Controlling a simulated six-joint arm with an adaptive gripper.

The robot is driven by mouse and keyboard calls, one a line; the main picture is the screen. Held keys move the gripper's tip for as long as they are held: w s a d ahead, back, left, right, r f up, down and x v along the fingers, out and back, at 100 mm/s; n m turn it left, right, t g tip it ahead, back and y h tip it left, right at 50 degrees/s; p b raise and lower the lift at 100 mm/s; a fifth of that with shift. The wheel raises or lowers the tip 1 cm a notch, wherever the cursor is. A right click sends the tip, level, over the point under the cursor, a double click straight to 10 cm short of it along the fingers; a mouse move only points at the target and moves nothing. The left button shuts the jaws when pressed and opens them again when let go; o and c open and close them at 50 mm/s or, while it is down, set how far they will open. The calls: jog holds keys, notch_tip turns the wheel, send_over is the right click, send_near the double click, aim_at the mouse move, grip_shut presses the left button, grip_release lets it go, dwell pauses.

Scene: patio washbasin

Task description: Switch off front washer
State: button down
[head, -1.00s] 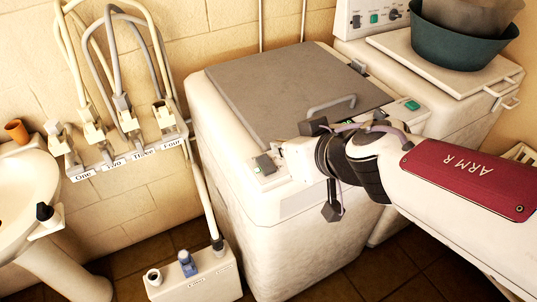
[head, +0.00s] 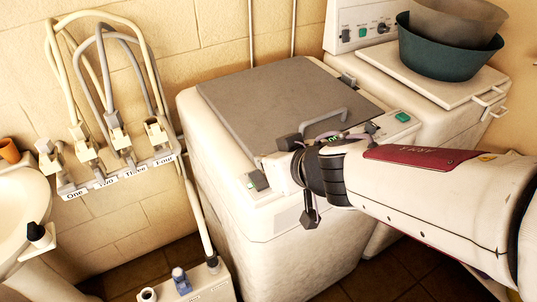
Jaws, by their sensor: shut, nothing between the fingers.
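The front washer (head: 225,140) is a white top-loading machine with a shut grey lid (head: 285,95). A dark rocker switch (head: 257,181) with a bit of green beside it sits at the left end of its front panel. A green button (head: 403,116) sits at the panel's right end. My wrist and arm hide the panel's middle, where a little green shows.
A second machine (head: 400,75) with a control panel (head: 362,33) stands behind right, bearing a dark green basin (head: 450,52). A hose rack (head: 125,172) with labelled plugs and a white sink (head: 20,195) are at left. A white outlet box (head: 205,285) stands low in front.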

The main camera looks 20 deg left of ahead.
aim_at(257, 176)
jog(key=shift+x, duration=1.15)
jog(key=shift+f, duration=0.15)
jog(key=shift+f, duration=0.85)
jog(key=shift+w+a+f, duration=0.1)
jog(key=shift+f, duration=0.75)
jog(key=shift+f, duration=0.2)
jog(key=shift+w+f, duration=0.1)
jog(key=shift+f, duration=0.05)
jog(key=shift+w+a, duration=0.15)
jog(key=shift+a, duration=0.05)
jog(key=shift+w+a+r, duration=0.25)
jog(key=shift+w+a, duration=0.15)
